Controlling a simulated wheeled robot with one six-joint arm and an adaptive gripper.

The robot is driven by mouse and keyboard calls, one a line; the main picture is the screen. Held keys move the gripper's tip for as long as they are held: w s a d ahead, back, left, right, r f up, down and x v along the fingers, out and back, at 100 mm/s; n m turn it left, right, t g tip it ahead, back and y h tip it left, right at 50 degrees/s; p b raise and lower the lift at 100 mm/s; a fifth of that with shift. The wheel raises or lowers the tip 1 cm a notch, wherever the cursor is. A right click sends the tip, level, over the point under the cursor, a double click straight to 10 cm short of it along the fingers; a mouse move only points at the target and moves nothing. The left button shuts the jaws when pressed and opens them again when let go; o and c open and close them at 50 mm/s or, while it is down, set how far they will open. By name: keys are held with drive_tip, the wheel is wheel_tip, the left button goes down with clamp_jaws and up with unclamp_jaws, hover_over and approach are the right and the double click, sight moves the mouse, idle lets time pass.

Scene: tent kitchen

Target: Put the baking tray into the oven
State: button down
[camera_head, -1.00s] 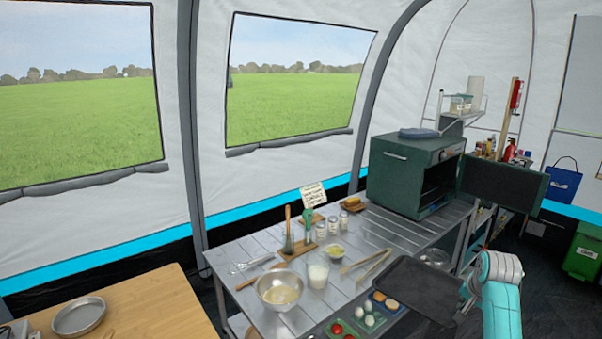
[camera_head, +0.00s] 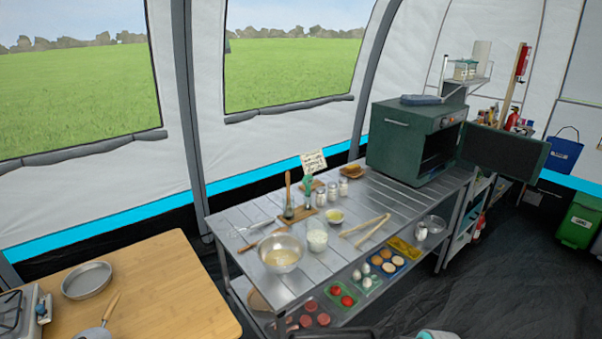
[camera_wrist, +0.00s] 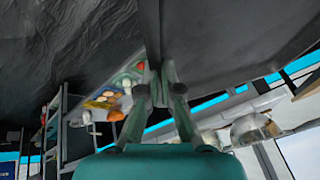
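The dark baking tray (camera_wrist: 235,35) fills the upper right of the wrist view. My gripper (camera_wrist: 158,75) is shut on the tray's edge, its fingertips meeting at the rim. In the head view only a dark sliver, probably the tray (camera_head: 345,333), shows at the bottom edge beside a bit of my arm; the gripper is not visible there. The green oven (camera_head: 402,150) stands at the far right end of the metal table. Its door (camera_head: 503,153) is open toward the right, and part of the dark cavity shows.
The metal table (camera_head: 375,205) holds a mixing bowl (camera_head: 282,252), a glass of milk (camera_head: 317,238), tongs (camera_head: 365,230) and shakers. Food trays lie on the shelf below. A wooden table (camera_head: 160,285) stands at left. Dark floor (camera_head: 500,270) is open at right.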

drive_tip(key=shift+s+a+f+n, duration=0.4)
drive_tip(key=shift+s+a+f, duration=0.35)
drive_tip(key=shift+a, duration=0.2)
wheel_tip(320, 180, down, 12)
drive_tip(key=s, duration=0.2)
drive_tip(key=shift+s+r, duration=0.25)
drive_tip(key=shift+s, duration=0.05)
drive_tip(key=shift+a, duration=0.1)
